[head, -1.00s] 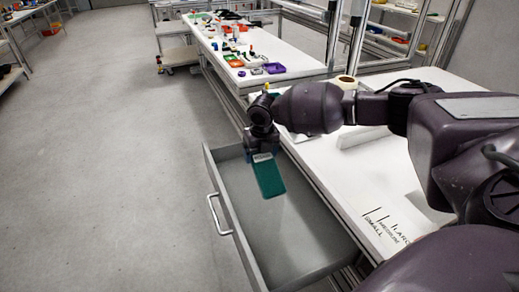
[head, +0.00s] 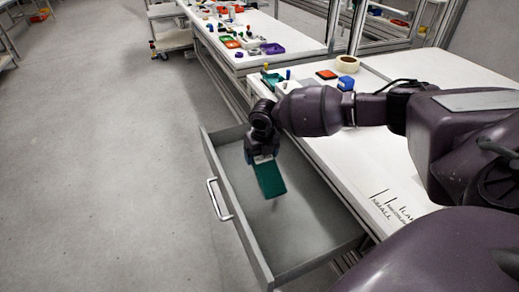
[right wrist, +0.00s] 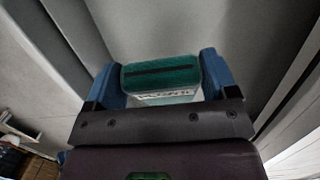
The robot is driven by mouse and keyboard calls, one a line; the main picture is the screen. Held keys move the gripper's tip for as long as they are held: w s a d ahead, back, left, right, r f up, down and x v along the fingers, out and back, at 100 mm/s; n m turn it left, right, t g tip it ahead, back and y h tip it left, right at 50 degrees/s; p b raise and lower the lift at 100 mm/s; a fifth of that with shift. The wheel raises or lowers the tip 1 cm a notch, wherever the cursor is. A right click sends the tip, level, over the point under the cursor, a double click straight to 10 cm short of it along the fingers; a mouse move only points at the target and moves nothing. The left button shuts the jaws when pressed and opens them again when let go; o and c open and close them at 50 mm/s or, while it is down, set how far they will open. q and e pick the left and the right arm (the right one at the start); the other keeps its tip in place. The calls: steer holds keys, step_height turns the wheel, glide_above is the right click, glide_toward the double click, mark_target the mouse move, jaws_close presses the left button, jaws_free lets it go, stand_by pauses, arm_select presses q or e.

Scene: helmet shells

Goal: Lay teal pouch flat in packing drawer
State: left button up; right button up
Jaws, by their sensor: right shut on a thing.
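The teal pouch (head: 269,178) hangs from my right gripper (head: 263,156) over the open grey packing drawer (head: 310,235). In the head view the pouch is tilted, its lower end pointing down into the drawer. A shadow lies just below it on the drawer floor; whether it touches the floor I cannot tell. In the right wrist view the pouch (right wrist: 160,72) sits between the two blue fingers of my right gripper (right wrist: 161,85), with a pale lettered label facing the camera. The rest of the drawer is empty. My left gripper is not in view.
The drawer's handle (head: 218,199) faces the open floor at left. The white table (head: 345,165) stands right beside the drawer, with a tape roll (head: 345,64), a blue item (head: 346,83) and a red-black tile (head: 326,75) at its back. Another table behind holds several small parts.

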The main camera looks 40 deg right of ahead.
mark_target(261, 165)
steer(key=shift+f+b, duration=0.6)
steer(key=shift+f, duration=1.65)
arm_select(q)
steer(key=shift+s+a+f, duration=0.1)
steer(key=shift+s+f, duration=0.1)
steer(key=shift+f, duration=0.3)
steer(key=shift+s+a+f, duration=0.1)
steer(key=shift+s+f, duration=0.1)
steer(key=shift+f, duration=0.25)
arm_select(e)
steer(key=shift+f, duration=0.2)
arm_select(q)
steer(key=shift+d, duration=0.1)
